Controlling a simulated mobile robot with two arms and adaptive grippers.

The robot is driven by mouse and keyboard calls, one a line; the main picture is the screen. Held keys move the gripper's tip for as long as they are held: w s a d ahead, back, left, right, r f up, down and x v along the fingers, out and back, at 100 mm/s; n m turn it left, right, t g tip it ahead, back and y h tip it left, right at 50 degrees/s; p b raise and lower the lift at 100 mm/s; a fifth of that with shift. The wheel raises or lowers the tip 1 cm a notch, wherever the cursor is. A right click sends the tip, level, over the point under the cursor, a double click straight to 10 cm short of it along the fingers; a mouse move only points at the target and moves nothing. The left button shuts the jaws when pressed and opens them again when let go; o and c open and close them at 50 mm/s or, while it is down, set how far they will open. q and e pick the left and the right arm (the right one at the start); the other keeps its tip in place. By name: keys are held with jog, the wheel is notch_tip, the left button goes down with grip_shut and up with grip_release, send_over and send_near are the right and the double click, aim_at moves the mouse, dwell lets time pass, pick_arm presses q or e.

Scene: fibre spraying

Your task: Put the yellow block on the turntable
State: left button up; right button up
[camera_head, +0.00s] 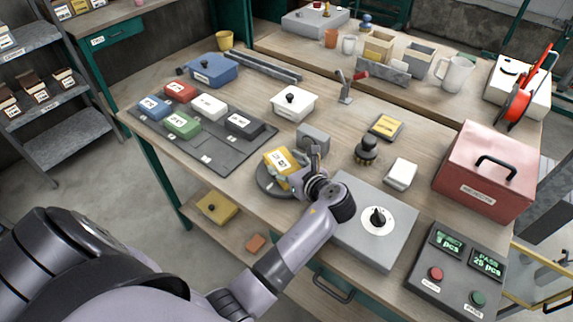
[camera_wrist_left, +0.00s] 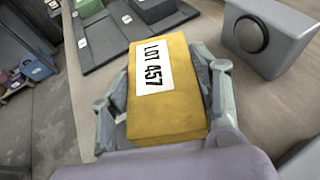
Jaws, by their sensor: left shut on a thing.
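The yellow block (camera_head: 277,160) has a white label and sits over the round grey turntable (camera_head: 266,187) on the workbench. In the left wrist view the yellow block (camera_wrist_left: 168,112) shows its label "LOT 457". My left gripper (camera_head: 292,180) is shut on the block; in the wrist view its fingers (camera_wrist_left: 160,100) lie on both sides of it. I cannot tell whether the block touches the turntable, since the gripper hides part of it. My right gripper is not in view.
A grey tray (camera_head: 215,154) with several coloured blocks lies left. A grey box (camera_head: 313,137) stands just behind the turntable. A grey panel with a black knob (camera_head: 377,217) is close on the right. A red case (camera_head: 485,165) stands farther right.

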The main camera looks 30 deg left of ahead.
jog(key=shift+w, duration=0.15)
pick_arm(q)
jog(key=o, duration=1.7)
jog(key=shift+f, duration=0.1)
jog(key=shift+c, duration=0.2)
